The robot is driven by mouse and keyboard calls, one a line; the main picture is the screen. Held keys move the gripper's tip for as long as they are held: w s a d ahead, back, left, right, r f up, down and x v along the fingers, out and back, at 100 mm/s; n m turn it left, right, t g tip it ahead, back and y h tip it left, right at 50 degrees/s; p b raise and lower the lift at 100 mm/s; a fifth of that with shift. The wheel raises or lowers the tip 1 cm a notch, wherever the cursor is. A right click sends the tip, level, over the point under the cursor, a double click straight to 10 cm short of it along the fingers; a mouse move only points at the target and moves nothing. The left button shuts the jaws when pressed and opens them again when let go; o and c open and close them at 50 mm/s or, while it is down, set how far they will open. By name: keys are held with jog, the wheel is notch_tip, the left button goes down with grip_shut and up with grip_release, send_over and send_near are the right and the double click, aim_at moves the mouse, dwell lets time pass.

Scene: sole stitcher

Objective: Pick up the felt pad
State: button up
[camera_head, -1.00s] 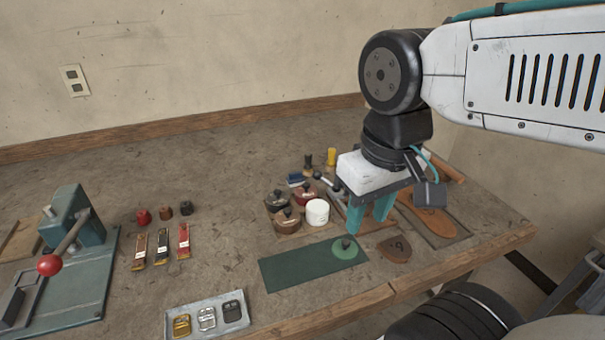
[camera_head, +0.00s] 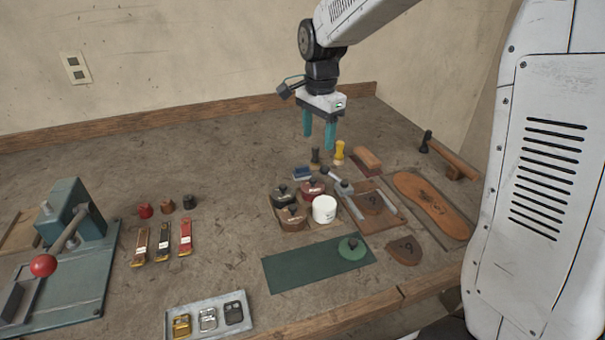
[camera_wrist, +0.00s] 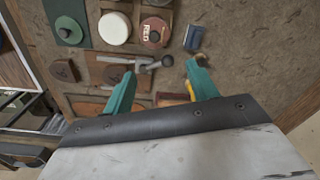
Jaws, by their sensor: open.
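A round green pad with a dark knob, which looks like the felt pad (camera_head: 352,252), lies on the right end of a dark green mat (camera_head: 305,268) near the front of the bench. It also shows at the upper left of the wrist view (camera_wrist: 69,24). My gripper (camera_head: 318,142) is open and empty, with its teal fingers pointing down.
A brown leather patch (camera_head: 405,251) lies right of the pad. A buckle tray (camera_head: 208,315) and a lever press (camera_head: 70,235) are to the left. The bench's back left is clear.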

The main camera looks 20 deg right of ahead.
aim_at(302, 167)
jog(key=w+f+m, duration=0.1)
jog(key=w+f, duration=0.1)
jog(key=w+f+m, duration=0.1)
jog(key=w+f, duration=0.2)
jog(key=w+a+f+m, duration=0.1)
jog(key=w+f+m, duration=0.1)
jog(key=w+f, duration=0.1)
jog(key=shift+w+f, duration=0.15)
jog(key=shift+w, duration=0.1)
jog(key=f, duration=0.7)
jog(key=shift+s+a+f, duration=0.15)
jog(key=shift+s+f, duration=0.05)
jog(key=c, duration=1.1)
